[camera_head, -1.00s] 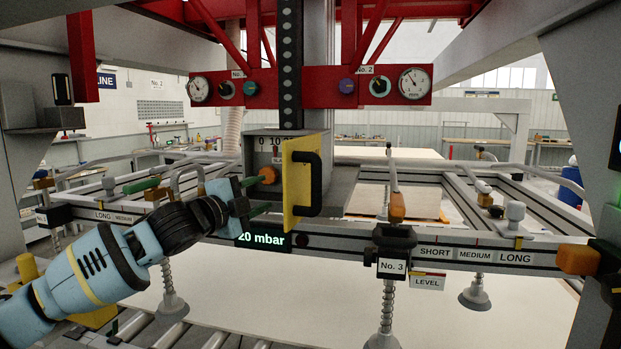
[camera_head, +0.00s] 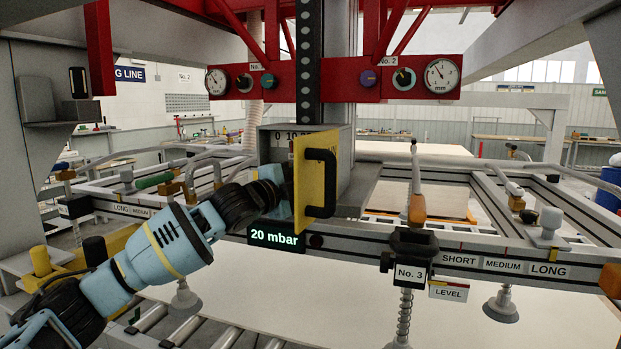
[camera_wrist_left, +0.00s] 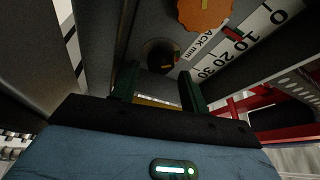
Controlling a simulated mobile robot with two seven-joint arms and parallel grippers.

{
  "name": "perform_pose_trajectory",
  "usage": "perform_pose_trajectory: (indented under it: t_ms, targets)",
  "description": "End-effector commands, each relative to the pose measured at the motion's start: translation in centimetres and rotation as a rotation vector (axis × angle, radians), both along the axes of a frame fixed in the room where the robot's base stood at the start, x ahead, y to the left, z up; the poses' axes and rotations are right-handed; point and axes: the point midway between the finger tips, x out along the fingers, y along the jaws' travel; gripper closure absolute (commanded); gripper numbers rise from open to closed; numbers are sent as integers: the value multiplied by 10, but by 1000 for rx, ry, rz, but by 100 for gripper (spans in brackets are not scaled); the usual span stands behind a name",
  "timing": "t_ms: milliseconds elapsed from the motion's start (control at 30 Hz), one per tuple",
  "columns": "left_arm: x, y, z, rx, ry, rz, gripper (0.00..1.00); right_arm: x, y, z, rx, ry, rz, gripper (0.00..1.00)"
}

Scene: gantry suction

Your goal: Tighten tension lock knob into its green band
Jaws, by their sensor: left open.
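My left gripper (camera_wrist_left: 158,75) is open, with its two green fingers apart and pointing at the front of a grey box (camera_head: 347,165). In the left wrist view a round dark knob (camera_wrist_left: 160,54) with a small orange mark sits just past the fingertips, roughly between them; contact cannot be told. An orange knob (camera_wrist_left: 205,12) is above it, beside a white scale (camera_wrist_left: 235,45) marked SLACK mm with a red pointer near 10. I cannot make out a green band. In the head view the left fingers are hidden behind a yellow plate (camera_head: 301,190).
The yellow plate carries a black handle (camera_head: 327,183) just right of my left gripper. A display (camera_head: 275,236) reads 20 mbar below. A rail with a No. 3 block (camera_head: 410,272) runs across the front. Red beams and gauges (camera_head: 441,75) are above.

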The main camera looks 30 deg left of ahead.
Motion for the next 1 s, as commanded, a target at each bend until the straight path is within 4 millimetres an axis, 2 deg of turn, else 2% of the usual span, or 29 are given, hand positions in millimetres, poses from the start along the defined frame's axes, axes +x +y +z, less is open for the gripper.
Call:
perform_pose_trajectory:
  t_ms: [100, 300, 600, 667, 867, 1000]
  targets:
    - [12, -1, 2, -2, -3, 0, 55, 2, 0, 3, 0, -7, 0, 43]
    - [23, -3, 3, -1, -1, 0, 55, 4, 0, 4, 0, -11, -1, 43]
    - [25, -4, 2, 0, 0, 0, 55, 3, 0, 4, 0, -11, -1, 43]
    - [25, -4, 2, 1, 0, 0, 60, 3, 0, 4, 0, -10, -1, 43]
    - [25, -4, 2, 0, -1, 0, 87, 3, -1, 4, 0, -10, -1, 43]
    - [25, -3, 4, 22, 2, 1, 87, 3, -1, 4, -1, -9, 0, 43]
